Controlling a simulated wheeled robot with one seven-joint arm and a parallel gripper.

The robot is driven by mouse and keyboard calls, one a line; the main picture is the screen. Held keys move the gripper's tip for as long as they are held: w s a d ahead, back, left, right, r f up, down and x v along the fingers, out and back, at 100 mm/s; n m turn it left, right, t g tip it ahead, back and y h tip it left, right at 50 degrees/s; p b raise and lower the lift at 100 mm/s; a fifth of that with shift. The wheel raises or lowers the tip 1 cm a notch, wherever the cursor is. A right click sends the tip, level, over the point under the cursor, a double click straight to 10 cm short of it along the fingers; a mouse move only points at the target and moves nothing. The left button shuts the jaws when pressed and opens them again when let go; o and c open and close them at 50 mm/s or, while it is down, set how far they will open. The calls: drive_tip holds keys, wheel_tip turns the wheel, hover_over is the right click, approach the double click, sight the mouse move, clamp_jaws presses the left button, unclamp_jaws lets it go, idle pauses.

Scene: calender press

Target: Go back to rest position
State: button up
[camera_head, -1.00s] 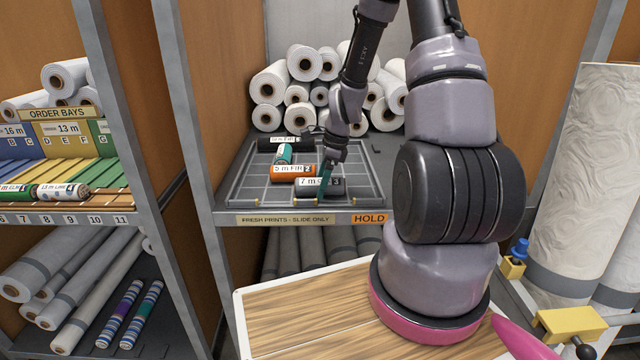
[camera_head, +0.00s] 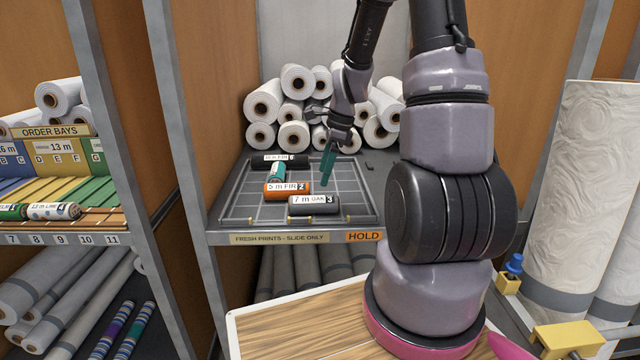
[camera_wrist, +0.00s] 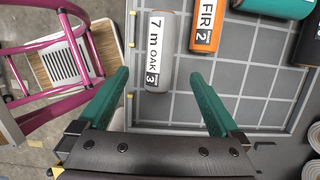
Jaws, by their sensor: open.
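My gripper (camera_head: 328,167) is open and empty above the right part of the gridded tray (camera_head: 352,207) on the hold shelf. Its teal fingers (camera_wrist: 165,100) are spread wide in the wrist view. The grey roll labelled 7 m OAK 3 (camera_head: 315,206) lies in the tray's front, below and apart from the fingers; it also shows in the wrist view (camera_wrist: 160,50). Behind it lie the orange roll labelled FIR 2 (camera_head: 287,189), a teal roll (camera_head: 277,172) and a black roll (camera_head: 279,161).
White rolls (camera_head: 295,107) are stacked behind the tray. The shelf edge carries a HOLD label (camera_head: 364,236). A rack with order bays (camera_head: 55,155) stands left. A wooden top (camera_head: 300,325) is in front. A tall patterned roll (camera_head: 560,190) stands right.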

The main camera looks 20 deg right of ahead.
drive_tip(key=shift+r, duration=0.6)
drive_tip(key=s+a+r+n+t, duration=0.1)
drive_tip(key=s+r+n, duration=0.15)
drive_tip(key=r, duration=0.35)
drive_tip(key=s+a+r+n+t+h, duration=0.1)
drive_tip(key=s+r+n, duration=0.1)
drive_tip(key=r+n, duration=0.25)
drive_tip(key=s+a+r+n+t, duration=0.1)
drive_tip(key=s+r+n, duration=0.15)
drive_tip(key=r, duration=0.35)
drive_tip(key=s+a+r+n+t, duration=0.2)
drive_tip(key=s+r+n, duration=0.6)
drive_tip(key=s, duration=0.4)
drive_tip(key=shift+r+t, duration=0.3)
drive_tip(key=shift+t, duration=0.3)
